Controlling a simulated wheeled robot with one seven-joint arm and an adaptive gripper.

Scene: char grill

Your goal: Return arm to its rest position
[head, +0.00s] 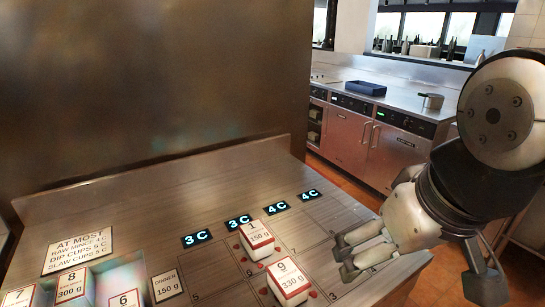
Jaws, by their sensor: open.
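My gripper (345,256) is at the right of the head view, low over the right part of the steel counter (150,200). Its fingers are apart and nothing shows between them. The tip area is just right of a red-and-white box marked 9 (289,283); I cannot tell whether they touch. A second box marked 1, 150 g (257,238) stands behind and left of it. My arm rises from the gripper to the upper right.
A sunken bay at lower left holds boxes marked 8 (74,287) and 6 (124,300). Signs stand nearby, one reading AT MOST (78,250), another DINNER (167,285). Several lit temperature displays (238,221) line the counter. A large metal panel (150,80) rises behind.

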